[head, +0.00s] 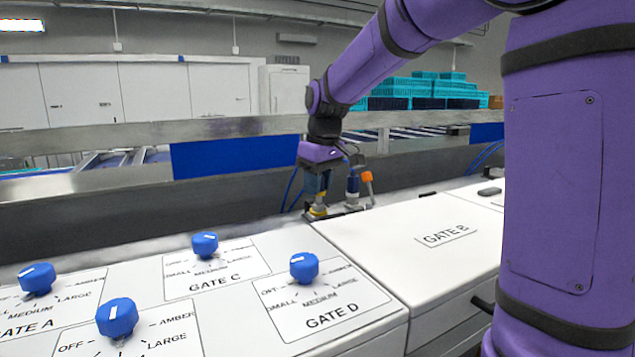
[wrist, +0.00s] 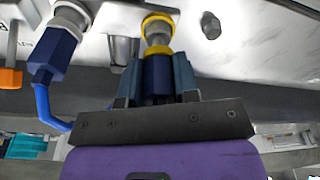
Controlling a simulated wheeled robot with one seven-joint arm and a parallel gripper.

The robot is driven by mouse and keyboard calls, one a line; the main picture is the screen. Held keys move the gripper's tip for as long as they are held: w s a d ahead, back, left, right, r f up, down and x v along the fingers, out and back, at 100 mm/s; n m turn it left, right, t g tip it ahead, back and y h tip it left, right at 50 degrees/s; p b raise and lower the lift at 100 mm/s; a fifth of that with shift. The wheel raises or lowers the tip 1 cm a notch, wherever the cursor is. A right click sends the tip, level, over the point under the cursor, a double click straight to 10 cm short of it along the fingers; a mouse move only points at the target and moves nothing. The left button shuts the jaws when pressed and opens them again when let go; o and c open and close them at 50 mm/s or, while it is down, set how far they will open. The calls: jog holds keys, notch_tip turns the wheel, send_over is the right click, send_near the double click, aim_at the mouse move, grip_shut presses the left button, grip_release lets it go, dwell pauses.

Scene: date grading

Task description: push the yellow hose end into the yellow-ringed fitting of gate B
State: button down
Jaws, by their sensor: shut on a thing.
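My gripper (wrist: 157,85) is shut on the yellow hose end (wrist: 158,72), a dark blue body with a yellow band. In the wrist view its tip points at the yellow-ringed fitting (wrist: 158,18) and lines up with it. A short grey metal length shows between the two yellow bands; I cannot tell how deep the tip sits. In the head view my gripper (head: 318,185) is low behind the white cabinet marked GATE B (head: 400,260), with yellow (head: 317,211) just below the jaws. The hose behind the held end is hidden.
Left of my gripper in the wrist view, a second blue hose end (wrist: 54,52) sits at a pale-ringed fitting, with its blue hose (wrist: 45,105) curving near my gripper. An orange piece (wrist: 11,78) is farther left. Blue knobs (head: 303,266) stand on the panel.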

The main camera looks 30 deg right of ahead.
jog(key=shift+f, duration=0.9)
dwell(0.6)
jog(key=c, duration=1.5)
grip_release()
jog(key=o, duration=1)
jog(key=shift+o, duration=0.2)
jog(key=shift+r, duration=5)
